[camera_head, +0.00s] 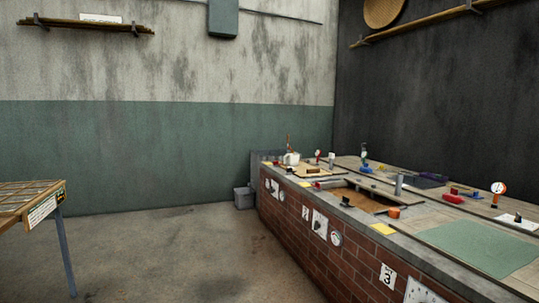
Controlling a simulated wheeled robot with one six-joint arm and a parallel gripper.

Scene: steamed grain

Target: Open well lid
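My gripper does not show in this view. A long brick-sided counter (345,253) runs along the right. Its top has a recessed rectangular area with a brown surface (362,199), with a small black knob or handle (346,201) at its left edge. I cannot tell whether this brown surface is a lid or the inside of an open well. Farther back on the counter is a smaller tan panel (310,171). No well lid can be made out for certain.
A green mat (482,248) covers the counter's near right. Gauges (498,188), a grey cylinder (398,184) and other small items stand on top. A table (30,197) is at the left edge. A grey bin (243,198) stands by the counter's far end. The floor between is clear.

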